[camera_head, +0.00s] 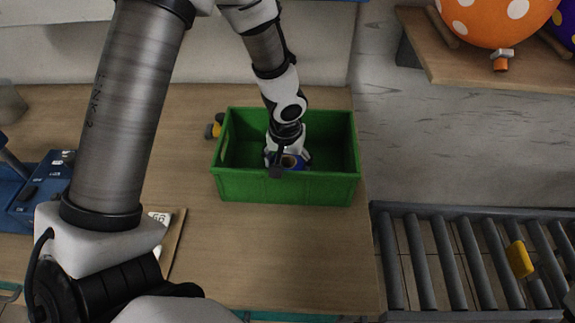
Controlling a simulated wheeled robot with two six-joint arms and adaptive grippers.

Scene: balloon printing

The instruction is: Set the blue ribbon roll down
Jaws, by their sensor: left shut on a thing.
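A green crate (320,190) stands on the wooden table near its right edge. My left gripper (288,166) reaches down inside the crate, close to its front wall. It is shut on the blue ribbon roll (299,164), of which only a small blue part and a tan centre show between the fingers. The front wall hides the lower part of the roll, so I cannot tell whether it touches the crate floor. My right gripper is not in view.
A roller conveyor (430,262) with a yellow piece (519,260) lies to the right. A blue machine (42,192) stands at the left. A yellow and dark object (213,127) sits beside the crate. An orange dotted balloon (492,18) is on a shelf (490,72) at upper right.

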